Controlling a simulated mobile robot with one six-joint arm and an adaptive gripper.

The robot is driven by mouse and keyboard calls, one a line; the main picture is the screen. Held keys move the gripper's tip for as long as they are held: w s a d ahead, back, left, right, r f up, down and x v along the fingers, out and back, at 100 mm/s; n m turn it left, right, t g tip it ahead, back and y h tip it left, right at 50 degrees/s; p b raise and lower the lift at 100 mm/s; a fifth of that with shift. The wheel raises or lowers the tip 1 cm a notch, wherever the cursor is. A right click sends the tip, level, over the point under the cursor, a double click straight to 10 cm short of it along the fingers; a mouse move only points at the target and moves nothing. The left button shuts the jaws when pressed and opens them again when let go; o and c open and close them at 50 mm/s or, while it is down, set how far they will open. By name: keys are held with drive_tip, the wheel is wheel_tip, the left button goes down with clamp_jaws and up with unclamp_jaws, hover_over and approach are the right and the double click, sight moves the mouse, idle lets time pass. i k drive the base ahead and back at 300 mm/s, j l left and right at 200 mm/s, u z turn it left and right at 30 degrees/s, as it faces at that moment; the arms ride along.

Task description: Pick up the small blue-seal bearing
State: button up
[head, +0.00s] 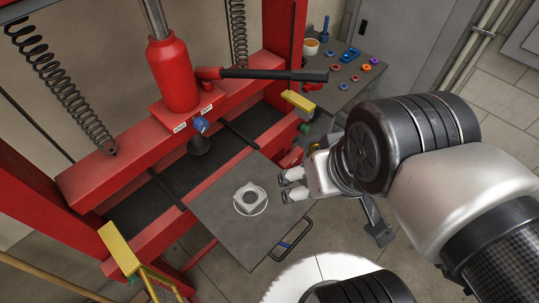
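Several small ring-shaped bearings lie on the dark bench top at the upper right.
The bench (344,90) also carries red, orange and purple rings, a blue block (350,54), a cup (311,46) and an upright blue tool (325,27). A red press (175,75) with a long handle (275,74) stands left. Its plate (218,210) bears a metal housing (250,199).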

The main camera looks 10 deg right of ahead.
sight(344, 86)
drive_tip(key=l, duration=0.4)
drive_tip(key=i+l+z, duration=0.1)
drive_tip(key=l, duration=0.3)
drive_tip(key=i+l, duration=0.2)
drive_tip(key=l, duration=0.15)
drive_tip(key=i+l+z, duration=0.15)
drive_tip(key=l, duration=0.2)
drive_tip(key=i+l+z, duration=0.1)
drive_tip(key=l, duration=0.3)
drive_tip(key=i+l+z, duration=0.1)
drive_tip(key=i+l, duration=0.15)
drive_tip(key=i+j+z, duration=0.15)
drive_tip(key=i+j, duration=0.6)
